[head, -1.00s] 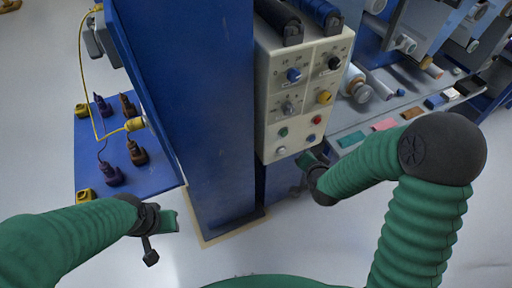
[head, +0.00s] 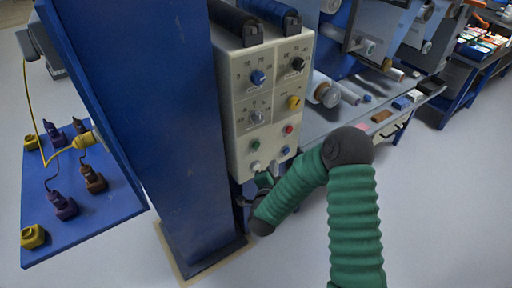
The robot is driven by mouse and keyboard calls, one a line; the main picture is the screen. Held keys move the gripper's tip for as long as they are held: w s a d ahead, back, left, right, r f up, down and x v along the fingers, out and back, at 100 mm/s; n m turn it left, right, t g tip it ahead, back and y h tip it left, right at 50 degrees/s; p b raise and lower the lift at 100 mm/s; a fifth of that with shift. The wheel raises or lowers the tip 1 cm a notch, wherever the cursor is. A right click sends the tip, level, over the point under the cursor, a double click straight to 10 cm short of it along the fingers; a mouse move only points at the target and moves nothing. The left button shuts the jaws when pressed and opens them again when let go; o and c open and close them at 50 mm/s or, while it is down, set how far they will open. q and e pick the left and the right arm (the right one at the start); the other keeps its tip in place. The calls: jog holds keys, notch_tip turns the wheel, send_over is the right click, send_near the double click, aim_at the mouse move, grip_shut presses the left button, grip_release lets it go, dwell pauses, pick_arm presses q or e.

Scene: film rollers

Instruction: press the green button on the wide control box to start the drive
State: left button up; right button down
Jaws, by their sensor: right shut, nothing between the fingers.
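The wide control box (head: 271,139) is beige, mounted on a blue post near the centre of the head view. Its front carries knobs and small buttons. The green button (head: 255,145) is at the lower left of the front, with a red button (head: 289,129) and a blue button (head: 285,150) to its right. My right gripper (head: 263,180) is shut and empty, just below the box's lower edge and under the green button. It looks apart from the green button; its exact depth is hard to tell. My left gripper is out of view.
A blue post (head: 190,150) stands left of the box. A blue panel (head: 95,215) with yellow, purple and brown fittings is at the far left. A shelf with rollers and small blocks lies to the right. Grey floor is open at lower right.

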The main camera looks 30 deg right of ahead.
aim_at(256, 145)
jog(key=w, duration=0.7)
jog(key=shift+a+b, duration=0.3)
jog(key=shift+b, duration=0.15)
jog(key=shift+w, duration=0.1)
dwell(1.3)
jog(key=shift+w+r, duration=0.1)
jog(key=shift+w, duration=0.25)
